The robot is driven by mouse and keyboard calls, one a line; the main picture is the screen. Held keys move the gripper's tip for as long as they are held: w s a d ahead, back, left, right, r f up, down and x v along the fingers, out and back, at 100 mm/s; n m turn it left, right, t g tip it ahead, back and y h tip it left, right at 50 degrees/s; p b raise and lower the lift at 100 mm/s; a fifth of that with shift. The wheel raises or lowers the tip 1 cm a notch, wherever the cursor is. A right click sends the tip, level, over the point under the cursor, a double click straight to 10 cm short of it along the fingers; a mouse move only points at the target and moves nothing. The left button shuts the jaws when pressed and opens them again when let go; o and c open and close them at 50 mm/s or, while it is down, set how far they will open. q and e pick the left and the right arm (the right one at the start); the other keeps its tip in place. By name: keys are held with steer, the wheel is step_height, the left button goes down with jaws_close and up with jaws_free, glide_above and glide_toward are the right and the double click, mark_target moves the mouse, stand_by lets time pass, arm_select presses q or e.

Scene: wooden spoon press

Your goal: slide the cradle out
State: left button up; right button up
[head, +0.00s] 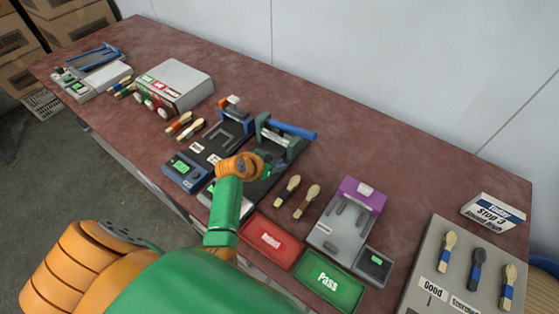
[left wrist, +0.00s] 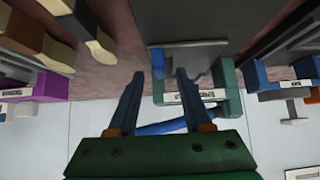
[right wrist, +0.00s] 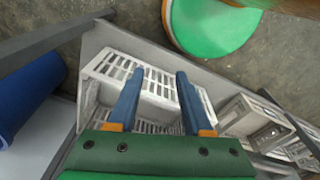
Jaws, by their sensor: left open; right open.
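The press station stands mid-table in the head view, with a green press (head: 285,138) and its blue lever (head: 290,127). My left gripper (head: 278,168) is at the front of this press. That tab joins a grey plate (left wrist: 200,50), which looks like the cradle, in front of the green press body (left wrist: 228,88). Contact with the tab cannot be told. My right gripper (right wrist: 158,76) is open and empty, away from the press.
Spoons (head: 287,190) lie right of the press. A red tray (head: 270,240), a green tray (head: 330,282) and a grey device with purple top (head: 347,215) are at the front right. A second blue-and-grey fixture (head: 230,128) stands left of the press. White crates (right wrist: 150,85) lie below my right gripper.

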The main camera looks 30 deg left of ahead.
mark_target(279, 162)
arm_select(q)
steer(key=shift+x, duration=1.55)
steer(key=shift+r, duration=0.1)
steer(key=shift+s+r, duration=0.1)
steer(key=shift+s, duration=0.05)
jaws_close()
